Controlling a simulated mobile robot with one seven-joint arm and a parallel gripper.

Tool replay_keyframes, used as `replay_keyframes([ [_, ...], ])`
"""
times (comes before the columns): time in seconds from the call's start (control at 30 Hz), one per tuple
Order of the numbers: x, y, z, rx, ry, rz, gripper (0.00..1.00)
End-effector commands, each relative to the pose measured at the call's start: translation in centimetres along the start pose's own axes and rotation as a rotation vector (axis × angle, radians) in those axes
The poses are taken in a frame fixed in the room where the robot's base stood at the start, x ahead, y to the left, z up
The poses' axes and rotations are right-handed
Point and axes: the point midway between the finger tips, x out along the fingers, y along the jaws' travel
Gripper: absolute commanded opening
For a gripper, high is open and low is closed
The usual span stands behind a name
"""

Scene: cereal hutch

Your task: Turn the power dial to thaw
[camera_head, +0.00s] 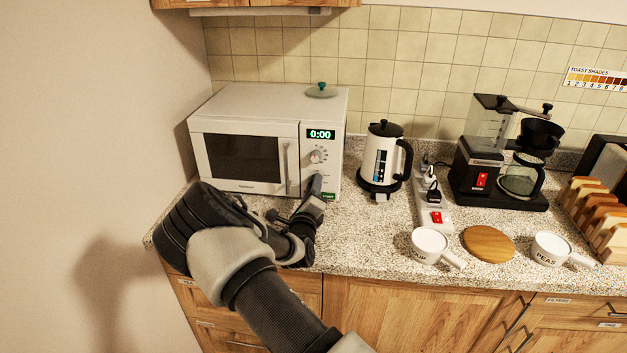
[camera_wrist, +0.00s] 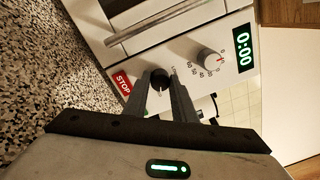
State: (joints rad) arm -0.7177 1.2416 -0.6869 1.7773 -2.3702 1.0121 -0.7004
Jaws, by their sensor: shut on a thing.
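The white microwave (camera_head: 244,160) stands at the left end of the counter, with its door closed. The black power dial (camera_wrist: 160,80) is low on its control panel, below a grey numbered timer knob (camera_wrist: 209,58) that also shows in the head view (camera_head: 317,156). My gripper (camera_wrist: 161,88) reaches the panel with one finger on each side of the power dial and is shut on it. In the head view my gripper (camera_head: 315,185) covers the dial. The dial's pointer and its setting marks are too small or hidden to read.
The display (camera_head: 321,134) reads 0:00. A red STOP label (camera_wrist: 123,83) is beside the dial. A lid with a green knob (camera_head: 321,91) lies on top of the microwave. A kettle (camera_head: 383,155) stands close to its right, with a power strip (camera_head: 430,205) and mugs (camera_head: 430,243) beyond.

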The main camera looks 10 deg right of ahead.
Motion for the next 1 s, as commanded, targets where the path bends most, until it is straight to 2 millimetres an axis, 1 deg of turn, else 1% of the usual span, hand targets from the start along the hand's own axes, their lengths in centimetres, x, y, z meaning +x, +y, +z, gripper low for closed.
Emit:
replay_keyframes([
  [0.03,-0.03,-0.22,0.12,-0.046,-0.001,0.002,0.02],
  [0.6,-0.04,-0.09,0.01,-0.574,-0.025,0.006,0.02],
  [0.8,-0.03,-0.03,-0.12,-0.717,-0.030,0.008,0.02],
  [1.0,-0.04,0.03,-0.11,-0.814,-0.035,0.008,0.02],
])
